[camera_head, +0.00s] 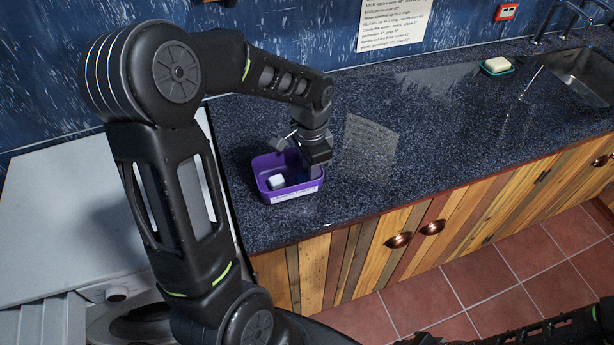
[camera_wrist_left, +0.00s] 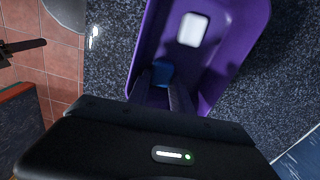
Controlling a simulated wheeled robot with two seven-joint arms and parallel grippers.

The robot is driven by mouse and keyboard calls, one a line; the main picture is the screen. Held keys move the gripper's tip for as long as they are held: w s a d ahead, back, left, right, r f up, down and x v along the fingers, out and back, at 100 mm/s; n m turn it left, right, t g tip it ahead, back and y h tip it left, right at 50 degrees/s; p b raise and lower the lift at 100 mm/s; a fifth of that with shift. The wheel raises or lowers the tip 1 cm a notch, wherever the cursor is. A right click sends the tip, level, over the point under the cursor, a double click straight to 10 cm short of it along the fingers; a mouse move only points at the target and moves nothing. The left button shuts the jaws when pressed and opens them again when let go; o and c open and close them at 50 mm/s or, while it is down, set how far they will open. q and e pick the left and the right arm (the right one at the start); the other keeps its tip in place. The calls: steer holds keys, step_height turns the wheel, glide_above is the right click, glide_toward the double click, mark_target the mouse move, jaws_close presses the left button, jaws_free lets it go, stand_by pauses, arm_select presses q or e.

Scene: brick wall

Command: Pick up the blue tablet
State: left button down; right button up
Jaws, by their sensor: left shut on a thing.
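A purple container (camera_head: 291,194) stands on the dark speckled counter, near its left end. A white tablet (camera_head: 276,182) lies inside it; it also shows in the left wrist view (camera_wrist_left: 191,29). The blue tablet (camera_wrist_left: 162,71) shows in the left wrist view, between the fingers of my left gripper (camera_wrist_left: 164,82). My left gripper reaches down into the container and is shut on the blue tablet. In the head view the gripper (camera_head: 302,168) hides the blue tablet. My right gripper is not clearly in view; only dark arm parts show at the lower right.
The counter (camera_head: 400,130) is clear to the right of the container. A soap on a green dish (camera_head: 497,67) and a sink (camera_head: 585,72) are at the far right. A wall with a paper notice (camera_head: 395,20) stands behind.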

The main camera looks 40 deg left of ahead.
arm_select(q)
steer(key=shift+r, duration=0.1)
step_height(320, 180, up, 10)
steer(key=b, duration=0.1)
stand_by(0.3)
stand_by(0.4)
